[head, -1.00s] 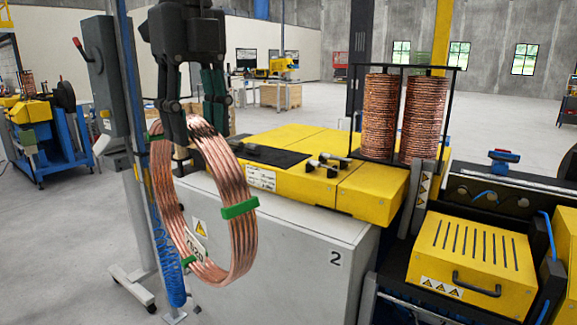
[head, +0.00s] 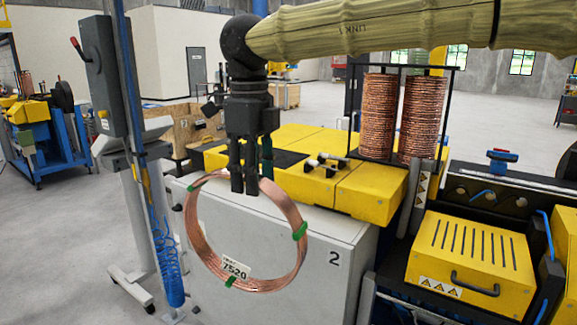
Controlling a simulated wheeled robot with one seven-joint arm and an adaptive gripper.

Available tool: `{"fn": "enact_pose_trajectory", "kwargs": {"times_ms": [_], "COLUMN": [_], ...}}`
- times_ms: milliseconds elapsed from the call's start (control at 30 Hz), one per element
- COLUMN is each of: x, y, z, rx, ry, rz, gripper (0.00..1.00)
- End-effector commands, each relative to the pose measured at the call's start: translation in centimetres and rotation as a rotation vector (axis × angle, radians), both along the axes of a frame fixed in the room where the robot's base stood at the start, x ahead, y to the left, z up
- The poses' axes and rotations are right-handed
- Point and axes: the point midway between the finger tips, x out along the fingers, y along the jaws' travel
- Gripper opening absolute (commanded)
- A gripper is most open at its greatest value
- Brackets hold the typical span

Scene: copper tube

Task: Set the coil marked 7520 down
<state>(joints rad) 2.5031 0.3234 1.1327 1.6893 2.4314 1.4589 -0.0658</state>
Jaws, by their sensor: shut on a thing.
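The copper coil (head: 294,259) is a ring of tube bound with green bands, with a white tag (head: 235,268) reading 7520 on its lower part. My gripper (head: 252,188) points down and is shut on the coil's top edge. The coil hangs upright, its face turned mostly toward the head camera, in front of the grey cabinet marked 2. The fingers hide part of the coil's top. I cannot tell how far the coil is from the cabinet.
The grey cabinet (head: 345,235) carries a yellow machine (head: 350,190) with two upright copper spools (head: 378,115) at its right. A post with a blue coiled hose (head: 168,260) stands at left. A yellow vented box (head: 470,260) is at right. Grey floor (head: 60,240) is open at left.

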Motion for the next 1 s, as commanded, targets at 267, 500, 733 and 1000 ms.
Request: {"fn": "enact_pose_trajectory", "kwargs": {"times_ms": [267,500,733,1000], "x": [4.7,7.3,8.1,7.2], "y": [-4.6,-8.6,-12.5,-16.8], "z": [-9.1,-17.4,-25.6,-35.4], "rx": [0.002,0.003,0.003,0.004], "ry": [0.004,0.004,0.005,0.004], "rz": [0.276,0.547,0.823,1.175], "gripper": [0.0,0.0,0.0,0.0]}}
